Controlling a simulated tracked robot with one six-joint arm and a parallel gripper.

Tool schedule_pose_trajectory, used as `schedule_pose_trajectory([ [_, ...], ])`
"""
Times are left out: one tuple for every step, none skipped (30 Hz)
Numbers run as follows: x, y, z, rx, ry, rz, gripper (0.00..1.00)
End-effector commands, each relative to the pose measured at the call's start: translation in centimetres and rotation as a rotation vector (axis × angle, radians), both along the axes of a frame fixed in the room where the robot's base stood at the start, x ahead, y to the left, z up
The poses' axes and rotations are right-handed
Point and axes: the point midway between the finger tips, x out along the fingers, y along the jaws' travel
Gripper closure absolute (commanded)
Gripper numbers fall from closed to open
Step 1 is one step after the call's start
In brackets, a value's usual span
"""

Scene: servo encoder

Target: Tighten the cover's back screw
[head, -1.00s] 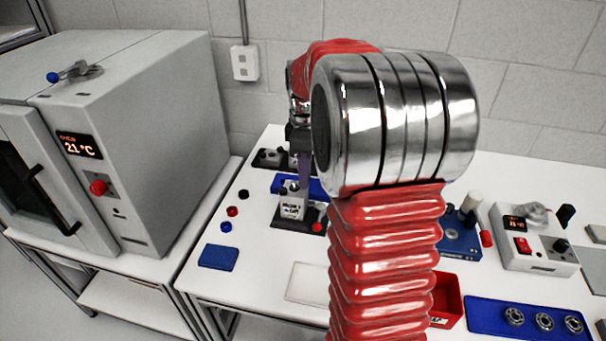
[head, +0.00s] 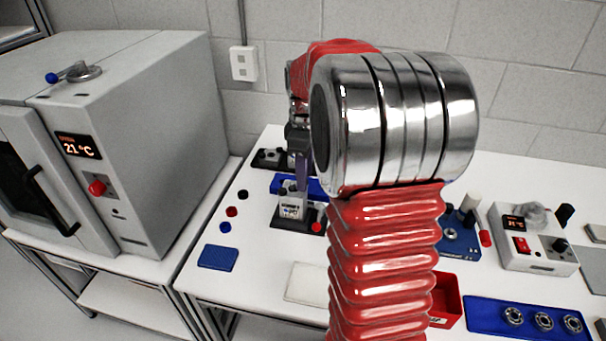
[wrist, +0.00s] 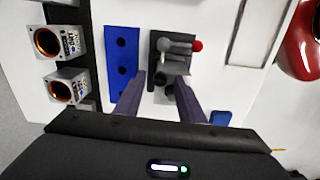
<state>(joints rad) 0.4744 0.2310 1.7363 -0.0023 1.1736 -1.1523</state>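A dark fixture (head: 307,222) with a pale labelled box (head: 291,212) stands on the white table. In the wrist view the fixture (wrist: 156,37) carries grey metal parts (wrist: 177,62), a red knob (wrist: 197,45) and dark round knobs (wrist: 161,78). My gripper (wrist: 160,82) is above the fixture, its two purple fingers apart. One dark knob shows in the gap between the fingertips; I cannot tell whether they touch it. My gripper (head: 300,172) is partly hidden by my arm in the head view. No cover screw can be made out with certainty.
A blue block with holes (wrist: 122,62) and boxes with copper rings (wrist: 65,85) stand beside the fixture. Black, red and blue caps (head: 231,211) and a blue pad (head: 217,257) lie left. An oven (head: 150,140) stands further left. A red bin (head: 446,300) is at right.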

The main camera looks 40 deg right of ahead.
Motion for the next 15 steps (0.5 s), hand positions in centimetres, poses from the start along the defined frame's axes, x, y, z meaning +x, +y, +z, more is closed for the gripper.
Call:
schedule_pose_trajectory([
  [0.0, 0.0, 0.0, 0.001, 0.001, 0.0, 0.64],
  [0.0, 0.0, 0.0, 0.001, 0.001, 0.0, 0.64],
  [0.0, 0.1, 0.0, 0.001, 0.0, 0.001, 0.64],
  [0.0, 0.1, 0.0, 0.001, 0.0, 0.001, 0.64],
  [0.0, 0.1, 0.0, 0.001, 0.0, 0.001, 0.64],
  [0.0, 0.1, 0.0, 0.001, 0.0, 0.001, 0.64],
  [0.0, 0.1, 0.0, 0.001, 0.0, 0.001, 0.64],
  [0.1, 0.1, 0.1, 0.001, 0.0, 0.001, 0.64],
  [0.1, 0.1, 0.3, 0.001, -0.002, 0.001, 0.64],
  [0.1, 0.1, 0.5, 0.001, -0.002, 0.001, 0.64],
  [0.1, 0.1, 0.7, 0.0, -0.002, 0.001, 0.64],
  [0.1, 0.1, 1.0, 0.0, -0.002, 0.001, 0.64],
  [0.1, 0.1, 1.3, 0.001, -0.002, 0.001, 0.64],
  [0.1, 0.1, 1.7, 0.001, -0.002, 0.001, 0.64],
  [0.1, 0.1, 2.2, 0.0, -0.004, 0.001, 0.64],
])
